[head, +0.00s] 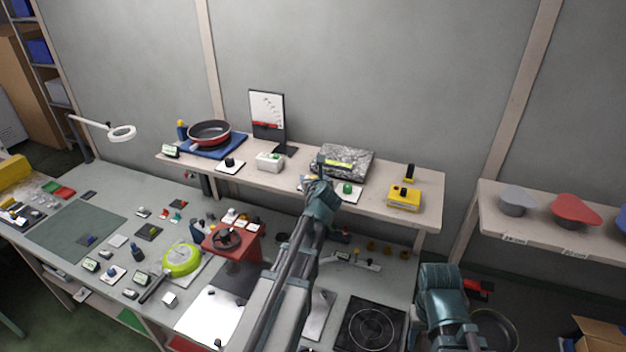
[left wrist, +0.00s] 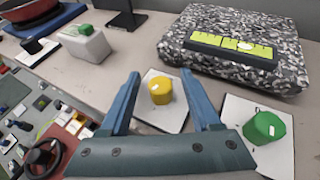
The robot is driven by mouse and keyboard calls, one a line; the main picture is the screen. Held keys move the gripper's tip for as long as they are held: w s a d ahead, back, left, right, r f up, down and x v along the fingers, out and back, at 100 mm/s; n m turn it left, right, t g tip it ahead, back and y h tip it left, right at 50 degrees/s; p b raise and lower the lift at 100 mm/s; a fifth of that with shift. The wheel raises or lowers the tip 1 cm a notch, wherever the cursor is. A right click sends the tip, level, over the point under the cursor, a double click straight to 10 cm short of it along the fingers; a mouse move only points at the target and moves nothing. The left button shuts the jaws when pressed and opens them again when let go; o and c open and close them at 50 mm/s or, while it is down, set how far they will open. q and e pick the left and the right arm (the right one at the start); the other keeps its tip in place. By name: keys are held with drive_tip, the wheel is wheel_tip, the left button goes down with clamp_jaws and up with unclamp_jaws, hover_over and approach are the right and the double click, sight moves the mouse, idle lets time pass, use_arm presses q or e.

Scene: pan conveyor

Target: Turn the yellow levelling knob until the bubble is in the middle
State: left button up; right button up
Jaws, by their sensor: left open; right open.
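The yellow knob (left wrist: 160,91) stands on a white plate in the left wrist view. My left gripper (left wrist: 160,76) is open, with one finger on each side of the knob, and nothing shows it gripped. In the head view my left gripper (head: 318,170) hides the knob. Behind it, a yellow-green level vial (left wrist: 229,45) lies on a speckled granite block (left wrist: 200,66). A pale spot, seemingly the bubble, appears right of the vial's middle. A green knob (left wrist: 265,127) stands to the right on its own plate. My right gripper (head: 478,287) is open and apart, at the lower right.
The raised shelf also holds a red pan (head: 209,131) on a blue base, a chart stand (head: 268,110), a white box with a green button (head: 270,161) and a yellow box (head: 403,200). The lower bench is crowded, with a red handwheel unit (head: 232,241) and a hotplate (head: 371,328).

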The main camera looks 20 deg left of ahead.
use_arm(q)
clamp_jaws()
idle(0.3)
drive_tip(key=shift+w+d+n+g+y, duration=0.1)
drive_tip(key=shift+n+g+y, duration=0.9)
drive_tip(key=shift+n+y, duration=0.15)
drive_tip(key=shift+n+g+y, duration=0.25)
drive_tip(key=shift+n+g, duration=0.05)
drive_tip(key=shift+n, duration=0.15)
unclamp_jaws()
